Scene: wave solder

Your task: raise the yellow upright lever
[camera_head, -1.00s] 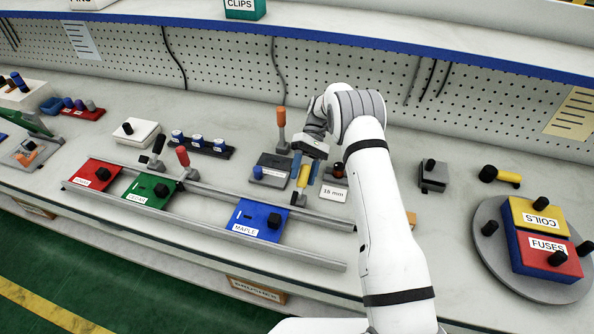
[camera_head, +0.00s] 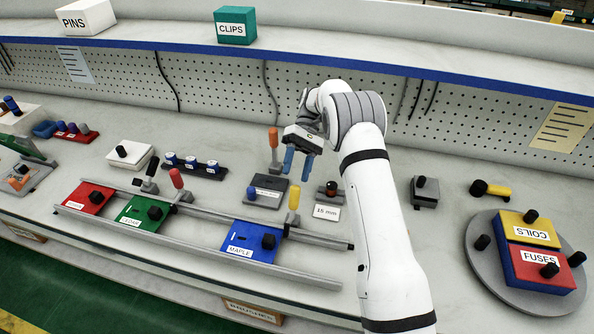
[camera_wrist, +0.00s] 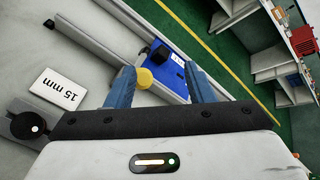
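In the wrist view the lever's rounded yellow top (camera_wrist: 144,78) lies in the gap beyond the fingers, closer to the left finger (camera_wrist: 122,88) than the right. The lever's lower part is hard to see there.
An orange-topped lever (camera_head: 273,140) and a grey box (camera_head: 268,190) stand to the left. A red lever (camera_head: 177,180) is further left along the rail. The blue-edged shelf overhangs behind.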

